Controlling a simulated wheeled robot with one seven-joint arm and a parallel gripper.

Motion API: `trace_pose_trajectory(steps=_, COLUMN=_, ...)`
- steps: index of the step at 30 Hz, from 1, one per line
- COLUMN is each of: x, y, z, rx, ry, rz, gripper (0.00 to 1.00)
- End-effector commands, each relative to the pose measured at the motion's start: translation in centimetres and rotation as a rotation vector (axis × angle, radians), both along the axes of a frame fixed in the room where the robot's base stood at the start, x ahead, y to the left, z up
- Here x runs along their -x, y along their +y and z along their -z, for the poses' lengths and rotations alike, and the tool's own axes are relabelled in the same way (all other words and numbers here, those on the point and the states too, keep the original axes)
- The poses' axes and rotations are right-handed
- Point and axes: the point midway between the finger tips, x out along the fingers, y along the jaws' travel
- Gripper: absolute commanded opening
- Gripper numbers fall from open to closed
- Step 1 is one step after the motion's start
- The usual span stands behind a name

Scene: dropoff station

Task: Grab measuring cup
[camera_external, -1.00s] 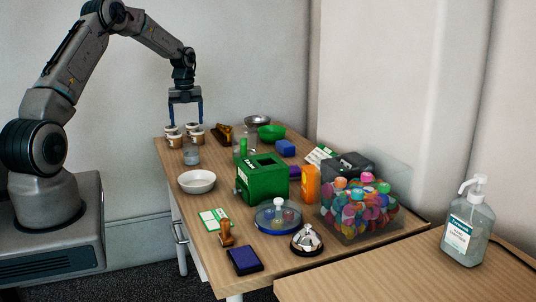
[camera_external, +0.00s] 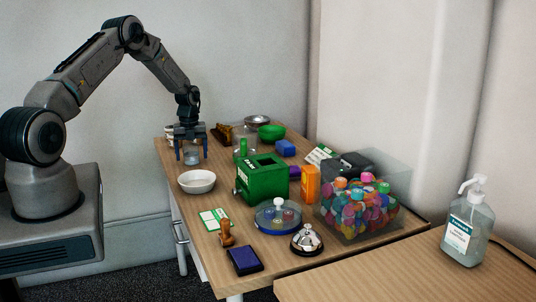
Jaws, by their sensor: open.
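The measuring cup seems to be the small clear cup (camera_external: 191,157) on the wooden table, near its far left edge; it is small in the picture. My gripper (camera_external: 191,156) points straight down over it. Its dark blue fingers are open, one on each side of the cup. I cannot tell whether either finger touches it. The cup stands upright on the table. The small brown and white tubs behind it are now mostly hidden by my gripper.
A white bowl (camera_external: 197,181) stands just in front of the cup. A glass jar (camera_external: 244,140) and a green box (camera_external: 262,179) stand to the right. A green bowl (camera_external: 271,132) is at the back. The table's left edge (camera_external: 167,180) is close.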

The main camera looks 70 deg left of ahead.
Motion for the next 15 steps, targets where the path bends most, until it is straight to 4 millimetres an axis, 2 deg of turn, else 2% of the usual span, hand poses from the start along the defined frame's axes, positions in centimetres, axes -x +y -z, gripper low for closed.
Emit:
trace_pose_trajectory(steps=3, x=0.02, y=0.03, z=0.96, rx=0.0, ry=0.0, rz=-0.001, gripper=0.78)
trace_pose_trajectory(steps=11, x=-0.01, y=0.04, z=1.22, rx=-0.001, ry=-0.001, rz=0.0, gripper=0.78)
trace_pose_trajectory(steps=14, x=0.01, y=0.03, z=1.21, rx=-0.001, ry=-0.001, rz=0.0, gripper=0.53)
trace_pose_trajectory(steps=15, x=0.01, y=0.03, z=1.21, rx=-0.001, ry=-0.001, rz=0.0, gripper=0.42)
